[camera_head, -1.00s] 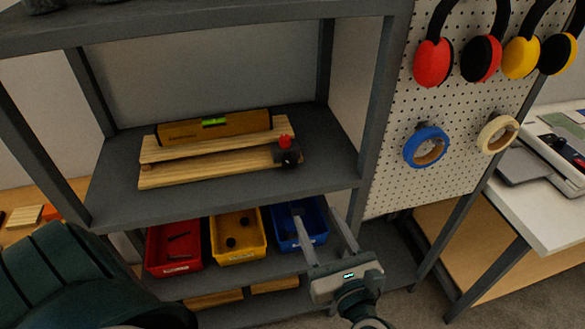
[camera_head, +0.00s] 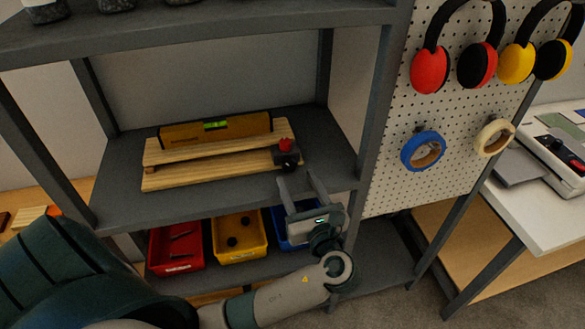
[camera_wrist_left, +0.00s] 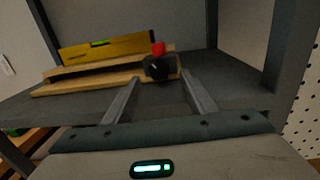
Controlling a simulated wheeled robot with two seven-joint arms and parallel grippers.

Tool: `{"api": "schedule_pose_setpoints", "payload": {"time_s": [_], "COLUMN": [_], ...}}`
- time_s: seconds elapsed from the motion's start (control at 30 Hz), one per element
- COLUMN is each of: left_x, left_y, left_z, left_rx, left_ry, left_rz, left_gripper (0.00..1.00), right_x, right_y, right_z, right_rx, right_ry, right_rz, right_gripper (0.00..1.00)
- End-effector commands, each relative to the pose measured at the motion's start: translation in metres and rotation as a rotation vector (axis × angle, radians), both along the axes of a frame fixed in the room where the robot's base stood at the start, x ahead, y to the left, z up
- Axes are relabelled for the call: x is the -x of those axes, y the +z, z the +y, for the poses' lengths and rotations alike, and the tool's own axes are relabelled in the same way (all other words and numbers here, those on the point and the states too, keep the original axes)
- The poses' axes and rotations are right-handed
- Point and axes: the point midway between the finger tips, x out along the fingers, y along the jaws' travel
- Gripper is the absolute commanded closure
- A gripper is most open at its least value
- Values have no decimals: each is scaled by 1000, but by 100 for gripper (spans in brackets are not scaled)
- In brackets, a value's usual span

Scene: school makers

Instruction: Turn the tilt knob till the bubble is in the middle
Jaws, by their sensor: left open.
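A yellow spirit level (camera_head: 240,127) with a green vial (camera_head: 216,125) lies on a wooden tilt board (camera_head: 200,176) on the middle shelf. The bubble is too small to place. The dark tilt knob (camera_head: 287,160) with a red top (camera_head: 286,145) sits at the board's right end. In the left wrist view the knob (camera_wrist_left: 157,68) stands ahead, just beyond and between the fingertips. My left gripper (camera_head: 299,177) is open and empty, its fingers pointing up towards the knob from the shelf's front edge, apart from it. My right gripper is not in view.
Red (camera_head: 176,262), yellow (camera_head: 256,250) and blue (camera_head: 282,240) bins stand on the lower shelf. A shelf post (camera_head: 376,110) rises right of the knob. A pegboard (camera_head: 450,120) with ear defenders and tape rolls is beyond it. The shelf's front edge is bare.

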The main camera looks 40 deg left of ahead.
Motion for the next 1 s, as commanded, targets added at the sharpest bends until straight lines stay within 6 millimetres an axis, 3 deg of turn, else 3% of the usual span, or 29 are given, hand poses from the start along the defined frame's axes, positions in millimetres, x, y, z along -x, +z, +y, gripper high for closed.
{"api": "schedule_pose_setpoints", "payload": {"time_s": [0.3,0.73,0.9,1.0], "left_x": [-23,-26,-26,-26], "left_y": [1,0,0,0], "left_z": [32,36,36,36], "left_rx": [-1,1,1,1], "left_ry": [1,1,1,1], "left_rz": [0,1,1,0], "left_gripper": [49,49,90,90], "right_x": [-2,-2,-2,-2], "right_y": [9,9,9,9], "right_z": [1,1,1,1], "right_rx": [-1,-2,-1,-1], "right_ry": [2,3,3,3], "right_rz": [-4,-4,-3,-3], "right_gripper": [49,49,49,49]}}
